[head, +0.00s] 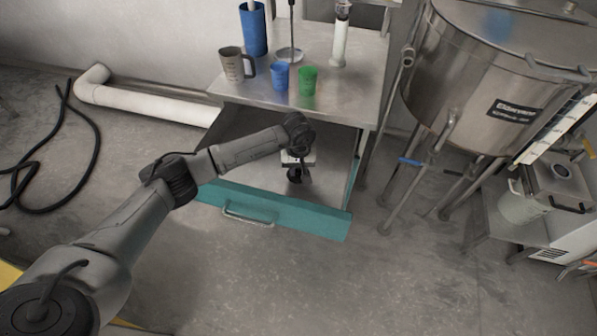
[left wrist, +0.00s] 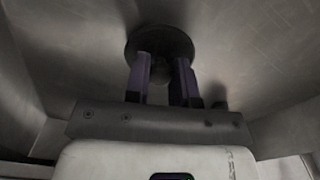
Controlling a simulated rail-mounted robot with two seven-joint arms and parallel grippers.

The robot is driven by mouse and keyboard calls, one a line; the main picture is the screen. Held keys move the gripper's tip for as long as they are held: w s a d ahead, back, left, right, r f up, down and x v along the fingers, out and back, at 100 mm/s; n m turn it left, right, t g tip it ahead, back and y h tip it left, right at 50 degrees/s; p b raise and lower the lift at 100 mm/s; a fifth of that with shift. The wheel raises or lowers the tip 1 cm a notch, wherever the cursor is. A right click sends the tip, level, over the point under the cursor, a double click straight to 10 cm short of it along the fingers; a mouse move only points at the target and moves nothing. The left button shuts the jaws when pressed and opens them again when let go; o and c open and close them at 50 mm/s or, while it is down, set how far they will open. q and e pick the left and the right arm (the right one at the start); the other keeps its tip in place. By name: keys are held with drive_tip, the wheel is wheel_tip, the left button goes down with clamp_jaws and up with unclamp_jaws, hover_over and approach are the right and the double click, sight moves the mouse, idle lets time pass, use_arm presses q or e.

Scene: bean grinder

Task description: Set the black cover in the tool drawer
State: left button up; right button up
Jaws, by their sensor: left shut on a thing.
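The tool drawer (head: 285,215) is pulled open under the metal table, with a teal front and a bar handle. My left arm reaches over it from the left, and my left gripper (head: 299,180) points down inside it. The black cover (left wrist: 160,43) is a dark round disc at the fingertips in the left wrist view. My left gripper (left wrist: 163,75) is shut on its middle part. In the head view the cover (head: 294,176) is a small dark shape, partly hidden by the gripper. I cannot tell whether it touches the drawer floor. My right gripper is out of view.
On the metal table (head: 345,85) above the drawer stand a metal jug (head: 232,66), a tall blue container (head: 254,30), a blue cup (head: 280,76) and a green cup (head: 308,80). A large steel tank (head: 470,75) stands at the right. The drawer floor around the gripper looks clear.

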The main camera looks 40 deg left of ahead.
use_arm(q)
drive_tip(key=shift+f, duration=0.55)
drive_tip(key=shift+r, duration=0.1)
drive_tip(key=o, duration=0.9)
